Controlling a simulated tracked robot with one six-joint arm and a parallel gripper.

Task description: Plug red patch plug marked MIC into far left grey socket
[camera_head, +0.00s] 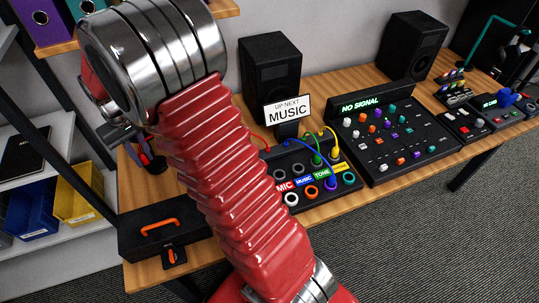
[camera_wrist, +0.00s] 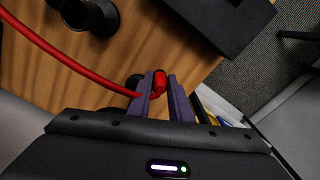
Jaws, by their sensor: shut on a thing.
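In the wrist view my gripper (camera_wrist: 160,88) has its purple fingers shut on the red plug (camera_wrist: 159,78). A red cable (camera_wrist: 70,63) runs from it to the upper left. No MIC marking is readable on the plug. In the head view my gripper (camera_head: 146,154) is left of my red arm, over the table's left part, well apart from the patch panel (camera_head: 318,208). The panel carries a red MIC label (camera_head: 285,186) and several ringed sockets. A grey-looking socket (camera_head: 280,175) shows at its far left end; my arm hides the panel's left edge.
A black case with an orange handle (camera_head: 160,228) lies at the table's front left. A mixer (camera_head: 390,130) stands right of the panel, a speaker (camera_head: 270,68) and an UP NEXT MUSIC sign (camera_head: 287,109) behind it. Blue, green and yellow cables arch over the panel.

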